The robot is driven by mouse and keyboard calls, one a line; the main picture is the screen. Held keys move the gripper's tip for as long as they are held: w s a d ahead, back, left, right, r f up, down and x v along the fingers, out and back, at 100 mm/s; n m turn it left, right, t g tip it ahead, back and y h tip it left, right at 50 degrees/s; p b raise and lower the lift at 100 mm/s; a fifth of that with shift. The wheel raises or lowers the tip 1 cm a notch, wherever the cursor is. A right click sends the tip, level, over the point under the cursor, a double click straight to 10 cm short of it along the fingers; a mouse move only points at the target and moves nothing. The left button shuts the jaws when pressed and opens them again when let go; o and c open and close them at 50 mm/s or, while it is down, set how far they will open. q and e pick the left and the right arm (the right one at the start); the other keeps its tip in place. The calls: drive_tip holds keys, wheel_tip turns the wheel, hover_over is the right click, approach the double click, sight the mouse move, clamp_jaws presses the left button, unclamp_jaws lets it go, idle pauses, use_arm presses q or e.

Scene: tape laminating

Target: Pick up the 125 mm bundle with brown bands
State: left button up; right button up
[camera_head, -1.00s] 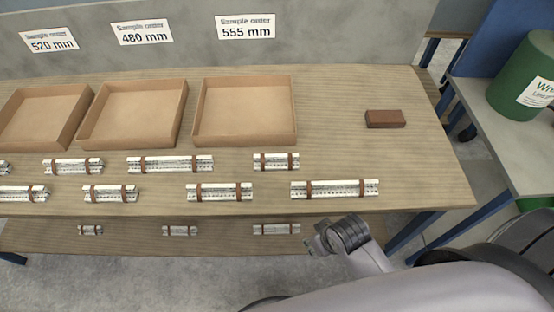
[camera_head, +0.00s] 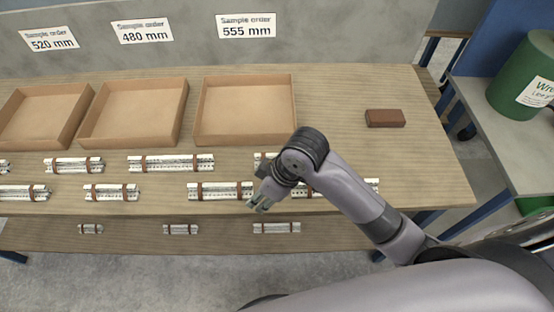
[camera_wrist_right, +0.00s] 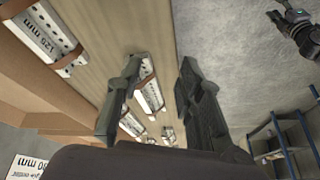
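Several silvery bundles with brown bands lie in two rows on the wooden table. In the right wrist view, the bundle at top left reads 125 mm (camera_wrist_right: 42,36) and lies outside the fingers. In the head view, the labels are too small to read. My right gripper (camera_head: 260,203) is between two front-row bundles, a left one (camera_head: 220,190) and a right one partly hidden by my arm. Its two fingers stand apart and empty in the wrist view (camera_wrist_right: 160,92). My left gripper is not in the head view; a dark gripper (camera_wrist_right: 292,22) at the wrist view's upper right appears to be it.
Three open cardboard trays (camera_head: 245,138) stand along the back of the table, below sample order signs (camera_head: 246,26). A brown block (camera_head: 385,118) lies at the right. More bundles (camera_head: 277,228) lie on a lower shelf. Clear tabletop surrounds the block.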

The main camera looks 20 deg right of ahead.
drive_tip(key=w+d+r+n+g+h, duration=0.1)
drive_tip(key=w+d+r+n+h, duration=0.1)
drive_tip(key=w+d+r, duration=0.4)
drive_tip(key=w+d+r+n+g+h, duration=0.1)
drive_tip(key=w+d+r+n+h, duration=0.15)
drive_tip(key=w+r, duration=0.5)
drive_tip(key=shift+y, duration=0.35)
drive_tip(key=f, duration=0.7)
drive_tip(key=s+f+p, duration=0.1)
drive_tip(key=f, duration=0.3)
drive_tip(key=shift+d, duration=0.35)
drive_tip(key=f, duration=0.1)
drive_tip(key=f+p, duration=0.1)
drive_tip(key=f, duration=0.2)
drive_tip(key=shift+s+a+f, duration=0.15)
drive_tip(key=shift+a+f, duration=0.15)
drive_tip(key=shift+a, duration=0.05)
drive_tip(key=shift+f, duration=0.5)
clamp_jaws()
